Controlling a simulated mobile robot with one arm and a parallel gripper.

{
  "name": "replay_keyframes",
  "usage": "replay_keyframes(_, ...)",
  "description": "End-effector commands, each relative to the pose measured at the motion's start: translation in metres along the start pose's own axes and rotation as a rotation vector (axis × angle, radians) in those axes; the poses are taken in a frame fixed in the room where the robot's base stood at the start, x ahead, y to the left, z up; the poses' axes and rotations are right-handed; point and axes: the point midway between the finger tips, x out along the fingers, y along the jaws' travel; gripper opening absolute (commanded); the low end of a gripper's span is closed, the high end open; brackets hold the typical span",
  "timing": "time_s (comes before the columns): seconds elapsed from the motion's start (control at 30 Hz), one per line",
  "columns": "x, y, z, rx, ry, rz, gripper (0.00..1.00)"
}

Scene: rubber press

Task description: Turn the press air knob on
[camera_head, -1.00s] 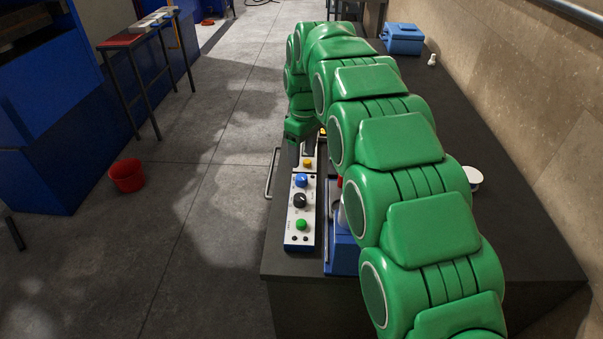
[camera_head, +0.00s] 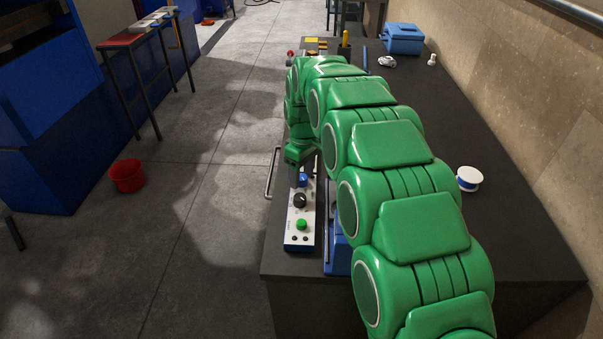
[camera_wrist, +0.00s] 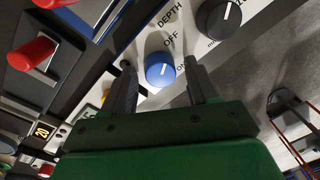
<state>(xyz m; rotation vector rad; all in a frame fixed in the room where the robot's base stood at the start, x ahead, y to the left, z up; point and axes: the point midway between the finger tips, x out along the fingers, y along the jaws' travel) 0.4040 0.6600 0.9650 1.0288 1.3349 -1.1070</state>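The blue knob (camera_wrist: 160,70) sits on a white panel between lettering that reads OFF above it and a partly hidden ON to its right. A short white line marks its face. In the wrist view my gripper (camera_wrist: 158,68) is open, with one finger on each side of the blue knob. The fingertips reach about the knob's level; I cannot tell whether they touch it. In the head view the blue knob (camera_head: 304,180) shows just below my gripper (camera_head: 301,172) on the white control panel (camera_head: 291,238), partly hidden by the arm.
A black knob (camera_head: 300,201) and a green button (camera_head: 302,224) are on the same panel. The black knob is also in the wrist view (camera_wrist: 218,20). Red-handled parts (camera_wrist: 33,53) stand to the left there. A white and blue spool (camera_head: 469,178) lies on the dark bench.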

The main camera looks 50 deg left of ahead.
Motion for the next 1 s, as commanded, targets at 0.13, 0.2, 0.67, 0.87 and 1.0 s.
replay_keyframes(0.13,-0.0001,0.0000,0.0000,0.000,0.000,0.000,0.35)
replay_keyframes(0.2,-0.0001,0.0000,0.0000,0.000,0.000,0.000,0.24)
replay_keyframes(0.67,-0.0002,0.0000,0.0002,0.052,0.002,0.001,0.06)
replay_keyframes(0.87,0.0000,0.0008,0.0013,0.176,0.009,0.001,0.06)
replay_keyframes(1.0,-0.0001,0.0012,0.0017,0.298,0.017,0.001,0.06)
